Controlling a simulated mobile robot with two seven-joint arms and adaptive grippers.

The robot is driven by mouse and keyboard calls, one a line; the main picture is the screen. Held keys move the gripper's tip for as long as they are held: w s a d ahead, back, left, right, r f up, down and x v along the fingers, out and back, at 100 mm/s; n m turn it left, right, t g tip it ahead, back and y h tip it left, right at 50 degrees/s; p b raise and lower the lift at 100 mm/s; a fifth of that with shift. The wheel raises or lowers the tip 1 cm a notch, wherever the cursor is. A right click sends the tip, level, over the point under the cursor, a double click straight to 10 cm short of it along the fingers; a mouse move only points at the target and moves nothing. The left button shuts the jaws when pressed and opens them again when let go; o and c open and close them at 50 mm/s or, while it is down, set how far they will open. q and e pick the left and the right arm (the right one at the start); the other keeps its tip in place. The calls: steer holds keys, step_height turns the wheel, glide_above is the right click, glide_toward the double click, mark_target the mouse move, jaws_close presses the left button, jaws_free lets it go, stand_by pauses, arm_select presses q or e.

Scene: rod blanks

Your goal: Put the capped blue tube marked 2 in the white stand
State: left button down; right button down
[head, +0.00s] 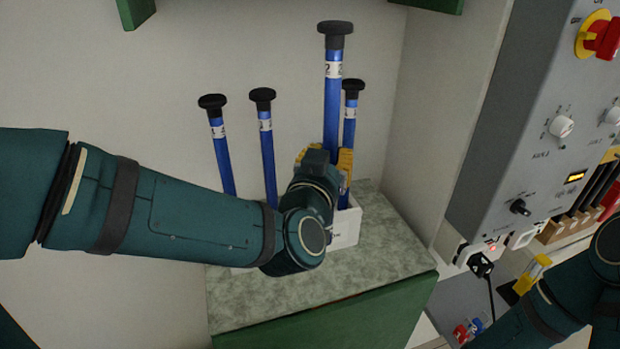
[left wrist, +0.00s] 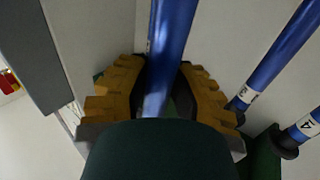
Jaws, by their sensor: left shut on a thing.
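My left gripper (head: 325,162) is shut on a blue tube (head: 333,105) with a black cap and a white label that reads 2. The tube is about upright and its cap is higher than the other caps. It also shows between the yellow fingers in the left wrist view (left wrist: 172,45). The white stand (head: 346,232) is behind and below the gripper, mostly hidden by my arm. The tube's lower end is hidden, so I cannot tell whether it touches the stand. My right gripper (head: 534,272) is partly in view at the lower right, its opening unclear.
Three other black-capped blue tubes stand close by: left (head: 221,155), middle (head: 267,155) and right (head: 350,125). The stand rests on a speckled shelf (head: 385,270) with a green front. A grey control panel (head: 510,140) is at the right.

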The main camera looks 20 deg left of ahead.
arm_select(q)
steer(key=w+a, duration=0.6)
steer(key=w, duration=0.2)
step_height(320, 180, down, 12)
steer(key=w+b, duration=0.1)
steer(key=b, duration=0.3)
steer(key=shift+r, duration=0.2)
steer(key=shift+f, duration=0.2)
steer(key=c, duration=0.9)
jaws_free()
steer(key=shift+w, duration=0.1)
steer(key=shift+o, duration=0.4)
